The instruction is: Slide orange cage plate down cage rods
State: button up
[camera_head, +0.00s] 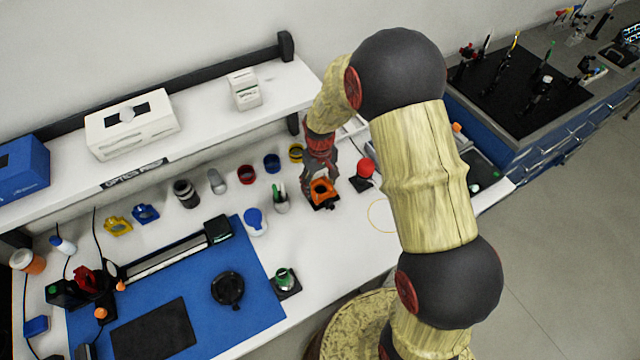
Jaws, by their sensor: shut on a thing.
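The orange cage plate (322,190) is at the right part of the white bench, right above a small dark base. My gripper (319,176) comes down from above and is shut on the orange cage plate at its far side. The plate looks roughly level. The cage rods are too small or too hidden by the gripper and plate to make out, so I cannot tell how far along them the plate sits.
A red ball-topped item (365,169) stands close to the right of my gripper. A cup with a green item (281,200) is to the left. Several coloured rings and cylinders line the back under the white shelf (200,112). A blue mat (255,300) lies at left.

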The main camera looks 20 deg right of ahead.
jog(key=o, duration=1.3)
jog(key=shift+o, duration=0.6)
notch_tip(320, 180, up, 12)
